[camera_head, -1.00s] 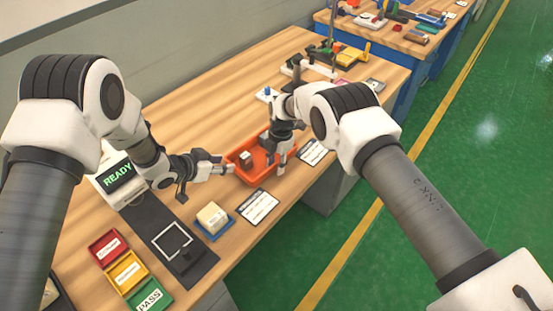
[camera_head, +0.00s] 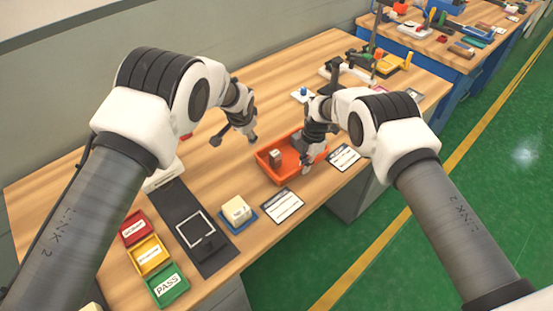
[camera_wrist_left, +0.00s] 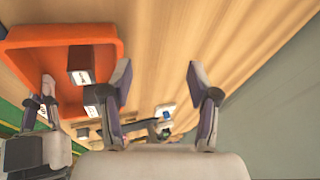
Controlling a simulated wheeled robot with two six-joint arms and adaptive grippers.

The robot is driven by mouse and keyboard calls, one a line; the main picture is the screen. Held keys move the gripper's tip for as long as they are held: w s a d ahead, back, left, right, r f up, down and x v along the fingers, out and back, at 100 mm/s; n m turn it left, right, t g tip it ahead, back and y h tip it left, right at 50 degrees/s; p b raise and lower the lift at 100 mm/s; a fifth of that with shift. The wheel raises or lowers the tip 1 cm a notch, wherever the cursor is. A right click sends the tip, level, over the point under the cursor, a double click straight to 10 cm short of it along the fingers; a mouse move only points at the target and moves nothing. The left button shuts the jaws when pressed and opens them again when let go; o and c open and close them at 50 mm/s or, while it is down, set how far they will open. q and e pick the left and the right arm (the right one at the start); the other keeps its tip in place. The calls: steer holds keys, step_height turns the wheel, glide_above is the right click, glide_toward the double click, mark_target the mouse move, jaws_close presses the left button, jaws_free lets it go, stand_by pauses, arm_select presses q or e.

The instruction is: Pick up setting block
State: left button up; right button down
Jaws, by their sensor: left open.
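An orange tray (camera_head: 264,168) on the wooden bench holds a dark block with a white label (camera_head: 276,157); I cannot tell if it is the setting block. In the left wrist view the tray (camera_wrist_left: 40,38) shows this block (camera_wrist_left: 80,64) and part of a second labelled block (camera_wrist_left: 92,108). My left gripper (camera_head: 234,140) is open and empty, beyond the tray's left end and apart from the blocks. My right gripper (camera_head: 308,160) points down at the tray's right end. Its fingertips are too small to read, and any block between them is unclear.
A cream block (camera_head: 236,208) sits on a blue mat in front of the tray, beside a white label card (camera_head: 283,206). Red, yellow and green bins (camera_head: 168,285) stand at front left by a black fixture (camera_head: 196,235). Bare bench lies behind my left gripper.

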mark_target(275, 153)
arm_select(q)
steer(key=s+d+r+m+g+h, duration=0.1)
steer(key=s+d+r+g, duration=0.25)
steer(key=d, duration=0.45)
steer(key=f, duration=0.4)
steer(key=d+f, duration=0.1)
steer(key=f, duration=0.7)
steer(key=shift+w+d+f, duration=0.1)
steer(key=shift+w+d, duration=0.15)
steer(key=shift+c, duration=0.3)
jaws_close()
